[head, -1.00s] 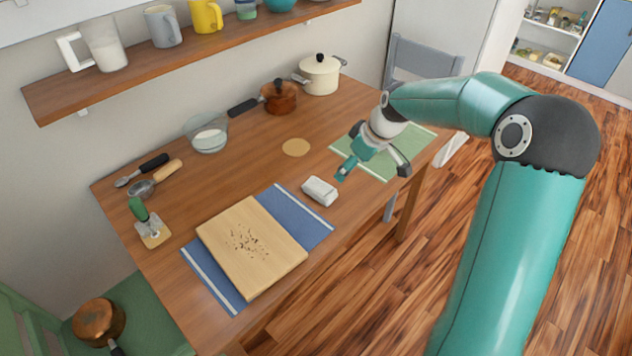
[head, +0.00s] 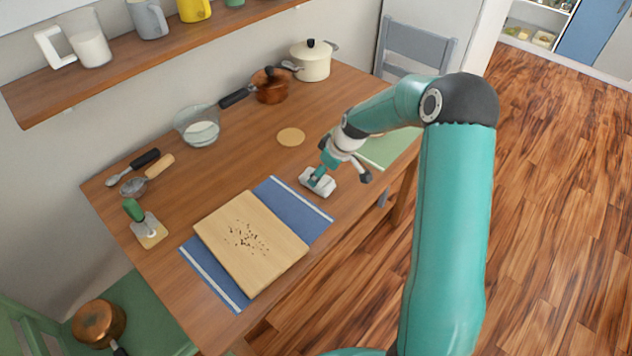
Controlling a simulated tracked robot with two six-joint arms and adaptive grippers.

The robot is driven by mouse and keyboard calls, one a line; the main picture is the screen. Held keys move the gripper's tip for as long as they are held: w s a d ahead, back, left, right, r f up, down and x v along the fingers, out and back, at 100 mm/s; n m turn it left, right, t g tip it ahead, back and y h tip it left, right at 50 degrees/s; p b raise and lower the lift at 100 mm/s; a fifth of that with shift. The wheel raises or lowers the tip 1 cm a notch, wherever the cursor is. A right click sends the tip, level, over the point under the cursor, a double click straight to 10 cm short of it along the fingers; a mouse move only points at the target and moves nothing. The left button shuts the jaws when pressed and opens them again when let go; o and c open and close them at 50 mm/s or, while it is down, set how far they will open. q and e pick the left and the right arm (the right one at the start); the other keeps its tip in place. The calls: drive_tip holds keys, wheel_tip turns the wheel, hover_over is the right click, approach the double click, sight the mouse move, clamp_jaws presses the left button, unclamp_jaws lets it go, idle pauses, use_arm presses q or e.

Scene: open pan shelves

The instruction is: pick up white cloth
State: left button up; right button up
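The white cloth (head: 324,189) is a small folded block lying on the wooden table, just beyond the blue mat's right corner. My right gripper (head: 341,180) is low over it with its fingers spread apart. One teal finger is in front of or over the cloth and hides part of it. The other, dark-tipped finger is to the right of the cloth. I cannot tell whether the finger touches the cloth. My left gripper is not in view.
A cutting board (head: 222,245) with dark crumbs lies on the blue mat (head: 300,207) left of the cloth. A round cork-coloured disc (head: 290,137) lies behind it. A green mat (head: 395,150) is to the right. Pots and a glass bowl (head: 199,130) stand farther back.

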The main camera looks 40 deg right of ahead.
drive_tip(key=p+x, duration=0.1)
drive_tip(key=x, duration=0.4)
drive_tip(key=shift+f, duration=0.1)
drive_tip(key=shift+f+b, duration=0.3)
drive_tip(key=shift+b, duration=0.05)
idle(0.7)
drive_tip(key=c, duration=1.2)
